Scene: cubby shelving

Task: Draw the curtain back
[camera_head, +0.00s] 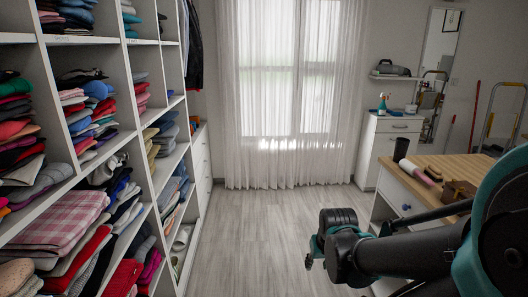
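A sheer white curtain (250,130) hangs over the window (292,75) at the far end of the room, from the top of the picture down to the floor. It spans the whole window and light comes through it. My gripper (312,262) is in the lower right, low over the floor and far short of the curtain. Its fingers are small and dark, partly hidden by the wrist, so I cannot see whether they are open or shut. Nothing shows held in it.
White cubby shelving (120,75) full of folded clothes lines the left side. A wooden-topped table (455,170) with drawers stands at the right. A white cabinet (390,145) stands beside the curtain at the back right. The grey floor (265,225) between is clear up to the curtain.

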